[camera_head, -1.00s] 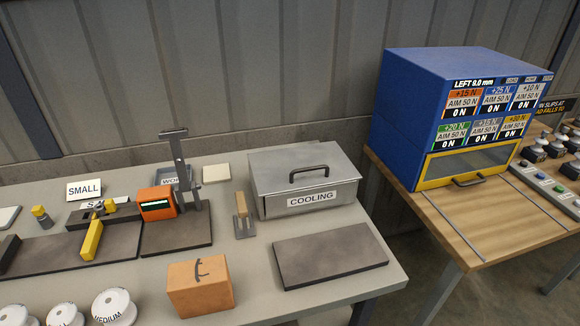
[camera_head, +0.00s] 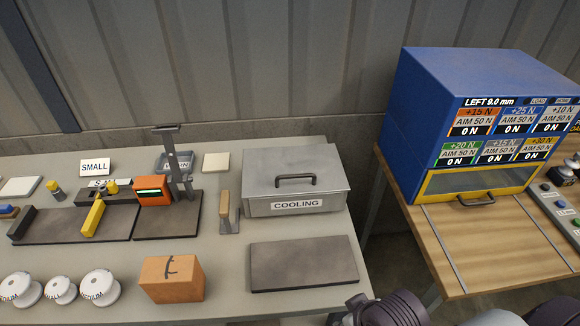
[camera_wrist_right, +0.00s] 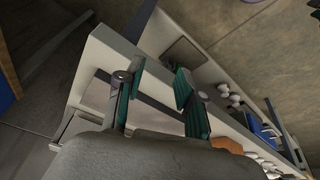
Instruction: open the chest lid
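The chest is a grey metal box labelled COOLING (camera_head: 296,204), standing at the back right of the grey table in the head view. Its lid (camera_head: 262,170) is down, with a dark bar handle (camera_head: 295,183) on top. My right gripper (camera_wrist_right: 153,84) shows in the right wrist view with its two fingers spread apart and nothing between them. It is away from the chest, near the table's edge. Dark parts of my arm show at the bottom of the head view. My left gripper is in neither current view.
A dark flat plate (camera_head: 304,265) lies in front of the chest. A blue cabinet (camera_head: 432,105) stands on the wooden table (camera_head: 470,235) to the right.

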